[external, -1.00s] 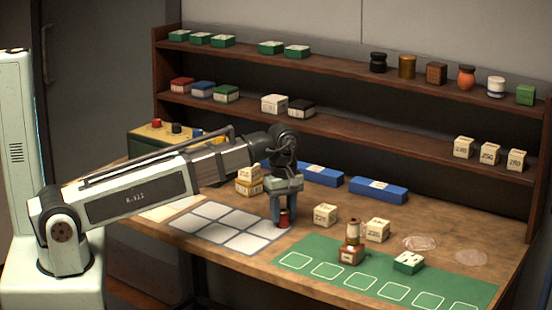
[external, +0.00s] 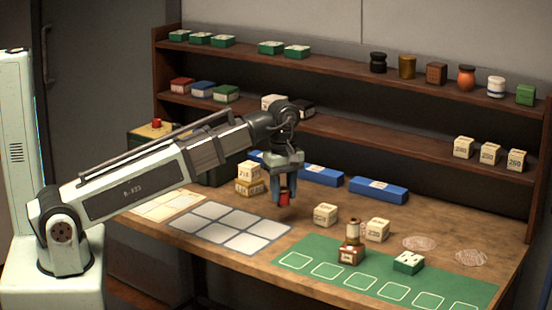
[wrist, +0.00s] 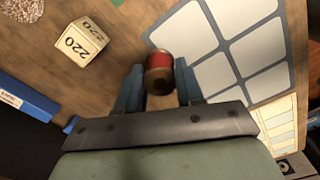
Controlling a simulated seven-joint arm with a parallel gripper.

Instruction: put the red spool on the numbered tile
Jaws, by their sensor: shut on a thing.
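The red spool (external: 284,198) is between the fingers of my gripper (external: 284,194), above the wooden bench. In the wrist view the spool (wrist: 159,60) shows a red middle and brownish ends between the two blue-grey fingers of my gripper (wrist: 159,78). A grid of pale tiles (external: 212,212) lies on the bench to the left of the spool. A cream tiled sheet (external: 160,206) lies further left. I cannot read a number on any tile in either view.
Numbered cream cubes (external: 325,214) stand to the right. Stacked cream blocks (external: 249,179) stand behind and left of my gripper, near blue boxes (external: 378,190). A green mat (external: 325,270) at front right holds a stacked pair (external: 350,250) and a green block (external: 408,262).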

